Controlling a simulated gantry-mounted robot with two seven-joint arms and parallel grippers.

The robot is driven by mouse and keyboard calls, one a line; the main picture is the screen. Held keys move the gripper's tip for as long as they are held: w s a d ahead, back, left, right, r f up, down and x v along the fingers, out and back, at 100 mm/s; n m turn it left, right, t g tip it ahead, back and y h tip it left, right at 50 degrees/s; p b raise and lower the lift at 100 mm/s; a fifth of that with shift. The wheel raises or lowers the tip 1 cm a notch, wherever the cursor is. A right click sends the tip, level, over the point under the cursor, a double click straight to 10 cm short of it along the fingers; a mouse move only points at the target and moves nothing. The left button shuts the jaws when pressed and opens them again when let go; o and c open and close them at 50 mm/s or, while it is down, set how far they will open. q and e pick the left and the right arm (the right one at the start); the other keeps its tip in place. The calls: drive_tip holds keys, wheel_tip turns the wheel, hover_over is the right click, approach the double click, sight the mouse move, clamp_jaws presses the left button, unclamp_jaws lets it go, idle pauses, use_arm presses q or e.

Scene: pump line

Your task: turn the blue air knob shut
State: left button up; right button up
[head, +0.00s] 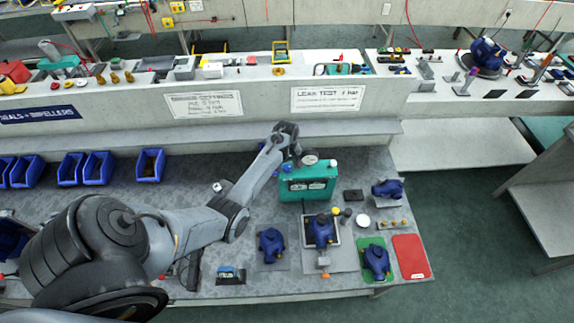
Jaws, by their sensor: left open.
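A teal leak-test box (318,184) stands on the grey bench, with a round gauge (310,158) on its top. A small blue knob (287,167) shows at the top left of the box, partly covered by my gripper. My left gripper (291,157) points down over the top left of the box, close to the knob. It is open; whether its fingers touch the knob is too small to tell. My right gripper is not in view.
Dark blue pump bodies stand in front of the box, one on a grey mat (266,263) and one on a green mat (379,278). A red mat (411,257) lies at the right edge. Blue bins (150,167) stand at the back left.

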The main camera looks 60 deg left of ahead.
use_arm(q)
drive_tip(key=c, duration=1)
drive_tip(key=shift+c, duration=0.2)
